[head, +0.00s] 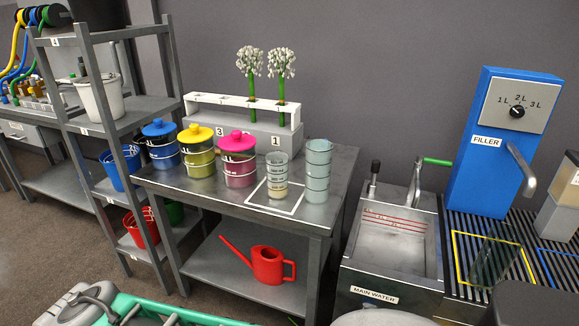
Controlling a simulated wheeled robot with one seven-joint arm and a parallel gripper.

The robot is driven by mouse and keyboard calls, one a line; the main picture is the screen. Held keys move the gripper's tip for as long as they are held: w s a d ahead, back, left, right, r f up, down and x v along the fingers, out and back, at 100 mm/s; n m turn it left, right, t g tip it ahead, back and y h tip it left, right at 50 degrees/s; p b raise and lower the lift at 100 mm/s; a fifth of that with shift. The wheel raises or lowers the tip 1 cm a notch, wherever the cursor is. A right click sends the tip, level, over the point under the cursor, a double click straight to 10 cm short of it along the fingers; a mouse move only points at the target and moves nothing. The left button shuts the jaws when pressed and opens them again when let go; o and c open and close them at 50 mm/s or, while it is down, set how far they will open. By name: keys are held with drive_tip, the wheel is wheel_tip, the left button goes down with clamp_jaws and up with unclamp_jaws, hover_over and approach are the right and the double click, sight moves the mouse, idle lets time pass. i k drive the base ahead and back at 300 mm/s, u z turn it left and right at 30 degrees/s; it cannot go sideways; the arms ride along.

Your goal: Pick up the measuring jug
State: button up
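A clear, graduated vessel that looks like the measuring jug (277,178) stands upright on the metal table, inside a white square outline. It has dark level marks and some yellowish content in its lower part. Close to its right stands a taller stack of grey-green clear cups (317,172), also with marks. The two stand close together, and I cannot tell whether they touch. My gripper is not in view.
Lidded blue (160,145), yellow (197,152) and pink (238,160) pots stand left of the jug. Behind is a white rack (227,104) with two white flowers. Right are a sink (390,246), a blue filler (489,140) and a glass vessel (491,260). A red watering can (266,265) sits below.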

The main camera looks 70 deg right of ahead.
sight(318, 152)
drive_tip(key=i, duration=0.95)
drive_tip(key=z, duration=2.3)
